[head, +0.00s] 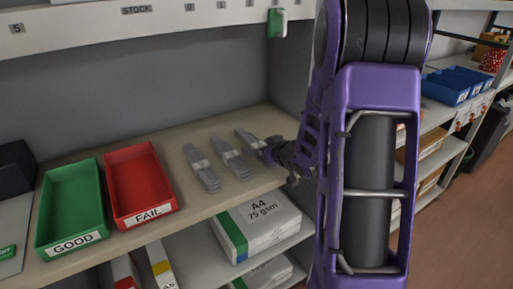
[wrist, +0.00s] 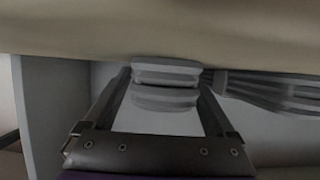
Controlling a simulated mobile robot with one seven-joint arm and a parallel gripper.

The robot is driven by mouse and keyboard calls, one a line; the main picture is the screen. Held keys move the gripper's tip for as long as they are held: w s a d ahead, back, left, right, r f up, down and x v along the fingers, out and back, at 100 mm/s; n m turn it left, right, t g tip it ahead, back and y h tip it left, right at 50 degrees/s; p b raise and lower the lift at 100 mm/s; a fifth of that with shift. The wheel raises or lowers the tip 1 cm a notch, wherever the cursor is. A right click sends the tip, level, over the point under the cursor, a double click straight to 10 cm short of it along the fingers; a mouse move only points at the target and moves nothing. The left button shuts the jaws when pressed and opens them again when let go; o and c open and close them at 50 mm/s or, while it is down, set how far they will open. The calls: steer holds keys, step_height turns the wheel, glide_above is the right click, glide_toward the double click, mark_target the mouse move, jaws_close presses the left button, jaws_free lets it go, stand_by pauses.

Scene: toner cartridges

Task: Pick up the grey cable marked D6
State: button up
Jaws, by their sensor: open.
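Three grey bundled cables lie side by side on the beige shelf in the head view: a left one (head: 201,168), a middle one (head: 230,159) and a right one (head: 247,138). Each has a pale tag, too small to read, so I cannot tell which is D6. My gripper (head: 264,153) is at the near end of the right cable. In the wrist view, my gripper's open fingers (wrist: 166,76) stand on either side of a grey cable end (wrist: 165,71); I cannot tell whether they touch it. Another grey cable (wrist: 275,88) lies just outside the right finger.
A red FAIL tray (head: 140,178) and a green GOOD tray (head: 73,205) stand left of the cables. A grey upright panel (head: 293,95) is close behind the right cable. An A4 paper box (head: 258,222) sits on the shelf below.

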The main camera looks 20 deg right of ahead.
jaws_close()
stand_by(0.3)
steer(key=shift+r, duration=0.1)
